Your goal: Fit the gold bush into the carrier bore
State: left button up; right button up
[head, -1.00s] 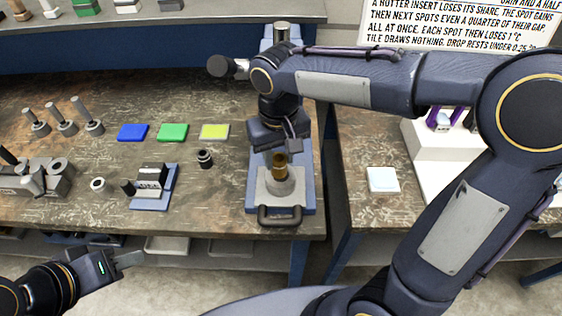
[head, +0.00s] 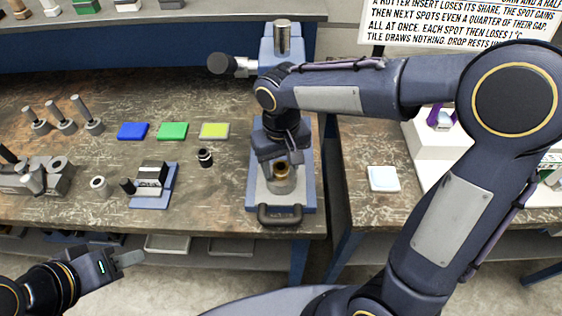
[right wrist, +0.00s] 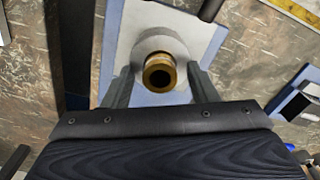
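The gold bush (head: 282,169) stands upright at the top of the pale grey round carrier (head: 282,186) on the blue press base. In the right wrist view the bush (right wrist: 160,73) shows its dark hole, with its gold body standing out of the carrier (right wrist: 172,45); how deep it sits in the bore is hidden. My right gripper (right wrist: 161,80) has its fingers apart on either side of the bush, with gaps visible between. In the head view it (head: 279,154) is just above and behind the bush. My left gripper (head: 130,258) is low at left, away from the bench; its finger opening is unclear.
The blue press (head: 281,45) rises behind the carrier, with a black-knobbed lever (head: 222,63) to its left. A black handle (head: 280,215) is at the base's front. Coloured tiles (head: 173,131), a small black cylinder (head: 205,158) and a blue-based block (head: 152,180) lie to the left.

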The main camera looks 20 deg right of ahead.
aim_at(281, 166)
notch_tip(281, 166, up, 12)
jog(key=shift+r+p, duration=0.2)
jog(key=shift+p, duration=0.2)
jog(key=s+d+f+m+t+y, duration=0.1)
jog(key=s+d+f+t+y, duration=0.1)
jog(key=s, duration=0.6)
jog(key=s+d+f+m+t+y, duration=0.1)
jog(key=s+d+f+m+t, duration=0.1)
jog(key=s+d+f, duration=0.3)
jog(key=shift+s+d+f+t+y, duration=0.35)
jog(key=shift+s+d+t, duration=0.6)
jog(key=shift+s, duration=0.65)
jog(key=shift+d+r, duration=0.1)
jog(key=shift+d, duration=0.05)
